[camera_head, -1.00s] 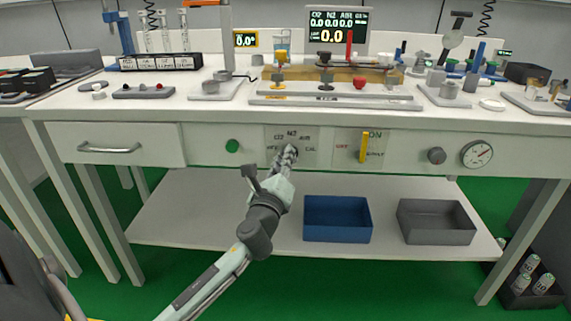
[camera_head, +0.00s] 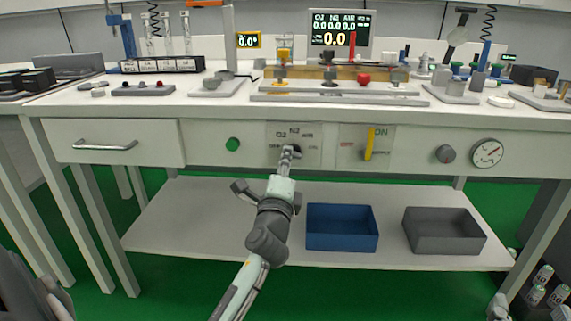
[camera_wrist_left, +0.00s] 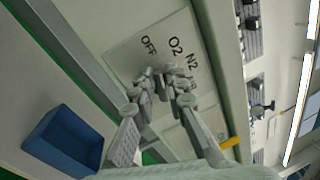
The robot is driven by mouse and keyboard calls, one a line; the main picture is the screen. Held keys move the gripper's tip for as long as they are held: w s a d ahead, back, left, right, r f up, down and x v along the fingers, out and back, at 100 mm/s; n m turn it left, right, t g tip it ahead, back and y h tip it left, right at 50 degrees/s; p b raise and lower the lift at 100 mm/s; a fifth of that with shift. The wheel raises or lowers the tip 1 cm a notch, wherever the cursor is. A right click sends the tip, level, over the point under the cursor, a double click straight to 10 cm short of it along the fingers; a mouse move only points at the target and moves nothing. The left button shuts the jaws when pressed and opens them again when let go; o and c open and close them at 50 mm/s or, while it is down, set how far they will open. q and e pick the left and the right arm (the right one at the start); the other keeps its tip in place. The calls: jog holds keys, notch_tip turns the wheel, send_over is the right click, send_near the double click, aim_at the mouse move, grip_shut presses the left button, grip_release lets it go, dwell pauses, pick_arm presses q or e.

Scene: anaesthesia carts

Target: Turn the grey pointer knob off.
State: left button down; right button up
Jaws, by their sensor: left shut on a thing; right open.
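The grey pointer knob (camera_wrist_left: 160,84) is on a pale selector plate (camera_head: 273,131) on the front of the bench. The plate reads OFF, O2, N2, AIR and CAL. My left gripper (camera_head: 289,152) is at the knob, and its fingers (camera_wrist_left: 160,72) are shut on it from both sides in the left wrist view. The fingers cover most of the knob, so I cannot tell which label it points to.
Left of the plate is a green button (camera_head: 232,144). To its right are a yellow lever (camera_head: 369,144), a dark round knob (camera_head: 445,154) and a gauge (camera_head: 487,153). A blue bin (camera_head: 342,228) and a grey bin (camera_head: 444,235) stand on the shelf below.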

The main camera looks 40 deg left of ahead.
pick_arm(q)
jog(key=shift+f+n, duration=0.1)
jog(key=shift+n, duration=0.6)
pick_arm(e)
jog(key=shift+s+a+r+t+y, duration=0.25)
jog(key=shift+r+t, duration=0.1)
jog(key=shift+r, duration=0.3)
jog(key=shift+s+a+r+t+y, duration=0.1)
jog(key=shift+r+t+y, duration=0.15)
jog(key=shift+r, duration=0.35)
jog(key=shift+s+a+r+t+y, duration=0.2)
jog(key=shift+r+t, duration=0.2)
jog(key=shift+r, duration=0.25)
pick_arm(q)
jog(key=c, duration=1.5)
grip_release()
jog(key=shift+c, duration=0.2)
jog(key=v, duration=0.7)
jog(key=shift+s+d, duration=0.2)
